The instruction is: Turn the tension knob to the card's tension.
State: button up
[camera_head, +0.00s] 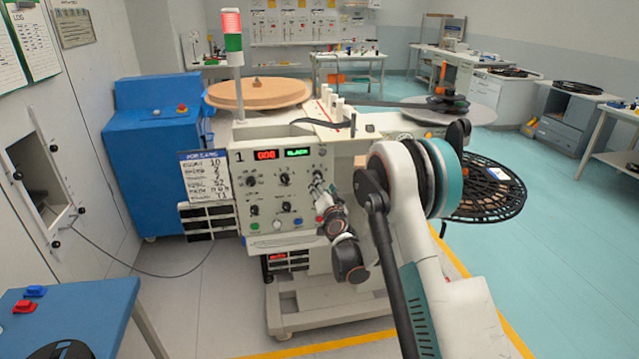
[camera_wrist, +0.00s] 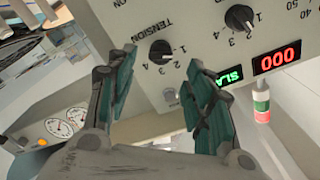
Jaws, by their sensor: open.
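The black tension knob (camera_wrist: 160,51) is on the cream machine panel in the wrist view, which shows the panel upside down. Its label and numbers 1 to 4 are beside it; I cannot tell its pointer setting surely. My gripper (camera_wrist: 158,72) is open, with its fingers spread to either side of the knob in the picture and nothing between them. In the head view my gripper (camera_head: 319,190) is at the panel's right part. The white card (camera_head: 204,177) hangs left of the panel, with several lines of dark text; its tension line is too blurred to read.
A second black knob (camera_wrist: 240,18) is beside the tension knob. A red display (camera_wrist: 276,57) reads 000, with a green display (camera_wrist: 229,76) next to it. A signal tower (camera_head: 232,48) rises behind the panel. A blue cabinet (camera_head: 150,150) stands to the left.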

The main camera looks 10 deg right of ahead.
jog(key=w+b, duration=0.1)
jog(key=w, duration=0.5)
jog(key=shift+w, duration=0.1)
jog(key=c, duration=1.1)
